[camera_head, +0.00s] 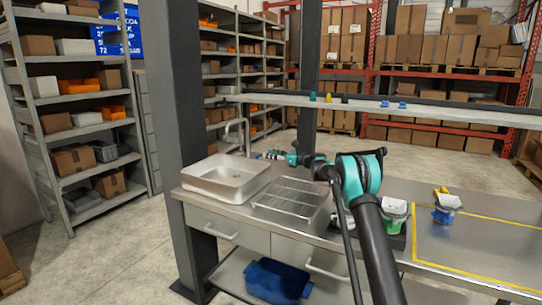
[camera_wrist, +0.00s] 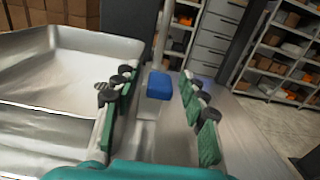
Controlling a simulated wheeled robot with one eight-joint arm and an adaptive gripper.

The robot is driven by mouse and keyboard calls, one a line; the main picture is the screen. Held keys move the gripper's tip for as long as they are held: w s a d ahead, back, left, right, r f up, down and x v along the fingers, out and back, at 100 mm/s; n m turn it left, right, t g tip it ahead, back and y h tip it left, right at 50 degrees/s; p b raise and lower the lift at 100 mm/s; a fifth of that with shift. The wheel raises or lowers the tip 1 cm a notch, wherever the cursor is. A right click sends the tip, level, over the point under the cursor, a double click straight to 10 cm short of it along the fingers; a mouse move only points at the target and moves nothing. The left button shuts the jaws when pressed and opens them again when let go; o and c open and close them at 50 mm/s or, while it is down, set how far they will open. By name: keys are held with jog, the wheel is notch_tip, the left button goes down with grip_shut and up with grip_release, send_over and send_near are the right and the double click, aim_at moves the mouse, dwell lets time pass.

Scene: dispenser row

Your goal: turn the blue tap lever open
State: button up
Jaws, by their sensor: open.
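The blue tap lever (camera_wrist: 160,86) shows in the wrist view as a small blue block in front of the metal tap post (camera_wrist: 163,40). My gripper (camera_wrist: 156,75) is open, with one green-padded finger on each side of the lever in the picture. Clear gaps show between the lever and both fingers; the depth between them is hard to tell. In the head view, the curved tap (camera_head: 245,135) stands behind the steel sink (camera_head: 228,178). My gripper (camera_head: 267,155) reaches left towards it; the lever is too small to make out there.
A wire rack (camera_head: 290,198) lies right of the sink on the steel counter. Cups with white tops (camera_head: 394,212) stand beyond my arm, and a blue one (camera_head: 445,208) inside a yellow outline. A shelf rail (camera_head: 400,106) runs above the counter. A dark post (camera_head: 185,130) stands left of the sink.

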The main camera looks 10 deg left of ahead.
grip_shut()
dwell(0.3)
jog(key=shift+s+t, duration=0.2)
jog(key=shift+t, duration=0.1)
jog(key=shift+s+a+m+t+h, duration=0.65)
jog(key=shift+s+m+t+h, duration=0.05)
jog(key=shift+m+t+h, duration=0.8)
jog(key=shift+s+a+m+t+h, duration=0.7)
jog(key=shift+m+t+h, duration=0.65)
jog(key=shift+t+h, duration=0.15)
jog(key=shift+s+a+m+t+h, duration=0.6)
jog(key=shift+s+m+t+h, duration=0.1)
jog(key=shift+m+t+h, duration=0.85)
jog(key=shift+a, duration=0.1)
grip_release()
